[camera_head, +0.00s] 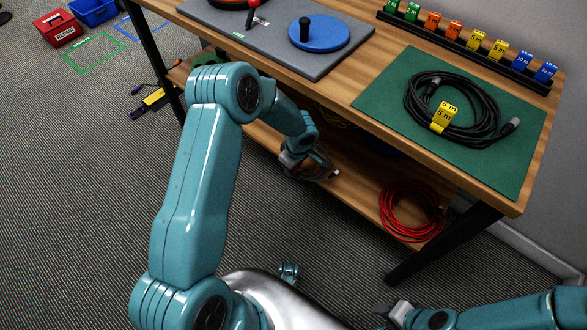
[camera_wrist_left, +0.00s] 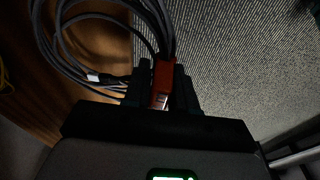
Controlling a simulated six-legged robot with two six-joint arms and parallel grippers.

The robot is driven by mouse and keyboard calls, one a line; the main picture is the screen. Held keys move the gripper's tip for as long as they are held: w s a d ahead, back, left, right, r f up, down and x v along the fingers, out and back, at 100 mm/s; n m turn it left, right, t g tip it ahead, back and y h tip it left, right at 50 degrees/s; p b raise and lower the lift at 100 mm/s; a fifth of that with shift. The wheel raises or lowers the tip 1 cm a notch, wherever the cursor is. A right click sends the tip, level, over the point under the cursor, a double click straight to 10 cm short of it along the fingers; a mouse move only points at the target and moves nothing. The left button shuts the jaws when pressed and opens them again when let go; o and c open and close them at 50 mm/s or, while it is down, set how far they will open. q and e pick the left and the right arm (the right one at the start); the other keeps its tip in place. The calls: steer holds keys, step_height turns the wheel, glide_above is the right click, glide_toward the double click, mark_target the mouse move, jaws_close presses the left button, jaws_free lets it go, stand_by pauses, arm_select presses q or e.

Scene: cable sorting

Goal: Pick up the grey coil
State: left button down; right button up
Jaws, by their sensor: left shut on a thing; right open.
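The grey coil (camera_head: 322,168) is at the front edge of the lower shelf in the head view. My left gripper (camera_head: 292,163) is there, partly hiding it. In the left wrist view the grey coil (camera_wrist_left: 152,18) runs in several strands between my left gripper's dark fingers (camera_wrist_left: 161,88), which are shut on it at a red tag (camera_wrist_left: 161,76). A pale plug end (camera_wrist_left: 93,77) hangs on its left. Whether the coil touches the shelf cannot be told. My right gripper (camera_head: 388,311) is open and empty at the bottom of the head view.
A red coil (camera_head: 408,210) lies on the lower shelf (camera_head: 352,190) to the right. A yellow coil (camera_head: 333,117) is deeper in, partly hidden. Above, the tabletop (camera_head: 350,112) carries a green mat (camera_head: 390,88) with a black coil (camera_head: 410,100). A dark table leg (camera_head: 440,245) stands at right.

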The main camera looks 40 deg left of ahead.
arm_select(q)
steer(key=s+a+b, duration=0.1)
steer(key=s+b, duration=0.5)
steer(key=s, duration=1.2)
steer(key=shift+a+f, duration=0.15)
steer(key=shift+a, duration=0.05)
